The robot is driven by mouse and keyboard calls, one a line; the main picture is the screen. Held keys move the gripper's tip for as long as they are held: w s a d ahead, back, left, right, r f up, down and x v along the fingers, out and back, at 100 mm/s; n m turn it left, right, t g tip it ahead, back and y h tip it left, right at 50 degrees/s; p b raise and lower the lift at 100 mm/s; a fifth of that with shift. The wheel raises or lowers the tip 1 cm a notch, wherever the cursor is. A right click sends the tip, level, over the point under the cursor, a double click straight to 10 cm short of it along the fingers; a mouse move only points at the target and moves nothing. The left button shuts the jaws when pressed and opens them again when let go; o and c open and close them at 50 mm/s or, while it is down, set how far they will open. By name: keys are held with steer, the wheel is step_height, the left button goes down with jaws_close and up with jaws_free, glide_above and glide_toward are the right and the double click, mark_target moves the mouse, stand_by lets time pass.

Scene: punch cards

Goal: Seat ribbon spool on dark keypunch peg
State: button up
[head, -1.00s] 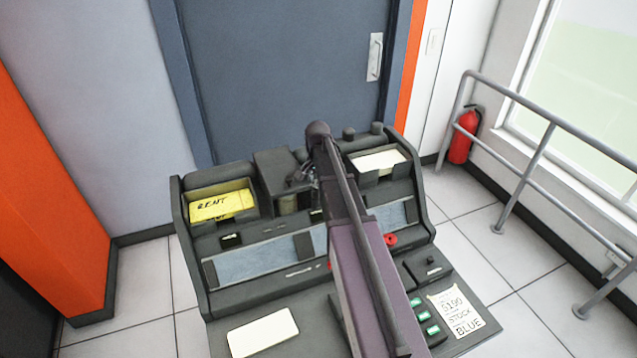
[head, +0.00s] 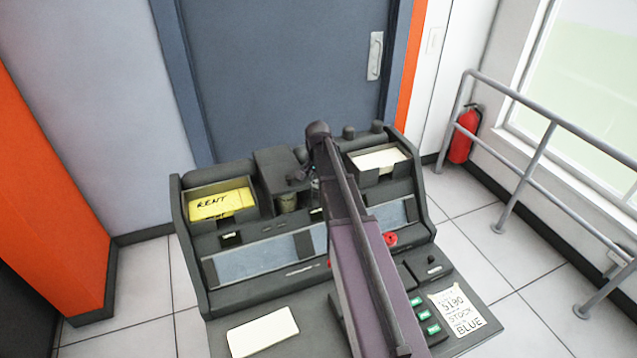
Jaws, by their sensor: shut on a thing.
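The dark keypunch (head: 250,296) stands in the middle of the head view, with a yellow card stack in its left bin and pale cards in its right bin. My gripper (head: 314,186) is over the keypunch's upper middle, between the two bins, and is mostly hidden behind my own arm. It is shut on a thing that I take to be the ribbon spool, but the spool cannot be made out. Dark rounded stubs (head: 348,132) show on the keypunch's back edge; I cannot tell which part is the peg.
The yellow stack (head: 215,206) is marked RENT. A red ring-shaped part (head: 390,239) sits right of my arm. A blank card (head: 262,332) and a note (head: 457,310) lie on the front desk. A door is behind; a railing (head: 545,150) and extinguisher (head: 462,136) are at right.

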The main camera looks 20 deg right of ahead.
steer(key=o, duration=1)
steer(key=shift+o, duration=0.2)
steer(key=shift+r, duration=0.1)
steer(key=shift+r+p, duration=4.45)
steer(key=shift+p, duration=0.1)
steer(key=shift+f, duration=0.1)
